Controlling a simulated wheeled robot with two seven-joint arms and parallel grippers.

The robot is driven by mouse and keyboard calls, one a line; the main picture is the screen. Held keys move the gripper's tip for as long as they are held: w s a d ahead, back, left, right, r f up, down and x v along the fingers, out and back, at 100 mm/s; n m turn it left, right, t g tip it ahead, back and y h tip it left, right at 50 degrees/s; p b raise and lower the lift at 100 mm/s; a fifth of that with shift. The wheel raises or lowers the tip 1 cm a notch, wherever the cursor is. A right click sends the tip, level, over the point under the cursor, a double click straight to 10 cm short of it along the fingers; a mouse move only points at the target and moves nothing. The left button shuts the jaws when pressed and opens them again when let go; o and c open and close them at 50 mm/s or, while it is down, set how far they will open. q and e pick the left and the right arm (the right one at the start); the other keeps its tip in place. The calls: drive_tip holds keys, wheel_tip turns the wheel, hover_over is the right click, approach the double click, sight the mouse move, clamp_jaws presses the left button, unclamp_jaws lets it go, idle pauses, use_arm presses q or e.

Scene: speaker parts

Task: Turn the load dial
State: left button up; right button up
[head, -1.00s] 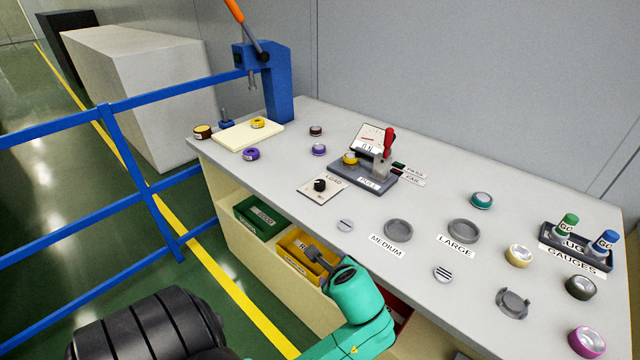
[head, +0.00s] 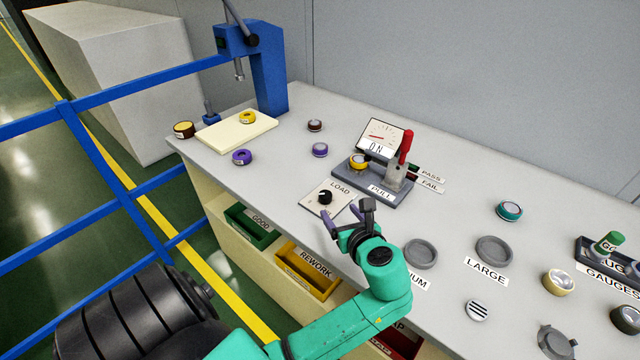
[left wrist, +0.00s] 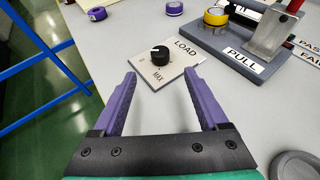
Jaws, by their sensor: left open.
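The load dial (head: 325,197) is a small black knob on a white plate labelled LOAD (head: 338,188), on the table in front of the pull tester. In the left wrist view the dial (left wrist: 160,55) has a white pointer mark and "MAX" printed on its plate. My left gripper (head: 342,217) is open and empty, just to the near right of the dial. In the left wrist view its two purple fingers (left wrist: 158,80) are spread, with the dial beyond the tips and roughly between them. The fingers do not touch it. My right gripper is not in view.
The grey pull tester (head: 372,188) with a red-handled lever (head: 405,147) and gauge stands behind the plate. Purple rings, a yellow ring and a blue press (head: 265,70) are at the left. Green (head: 252,227) and yellow (head: 307,272) bins sit under the table edge.

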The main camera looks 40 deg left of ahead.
sight(326, 196)
use_arm(q)
drive_tip(key=x, duration=0.4)
drive_tip(key=shift+w+a, duration=0.1)
drive_tip(key=shift+a, duration=0.05)
drive_tip(key=x, duration=0.7)
drive_tip(key=shift+w+a+f, duration=0.2)
drive_tip(key=shift+a+f, duration=0.05)
drive_tip(key=shift+w+a+f, duration=0.1)
drive_tip(key=shift+w+a, duration=0.05)
drive_tip(key=shift+a, duration=0.1)
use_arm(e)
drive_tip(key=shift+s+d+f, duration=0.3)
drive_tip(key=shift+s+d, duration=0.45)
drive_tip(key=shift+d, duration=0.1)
use_arm(q)
drive_tip(key=shift+c, duration=0.3)
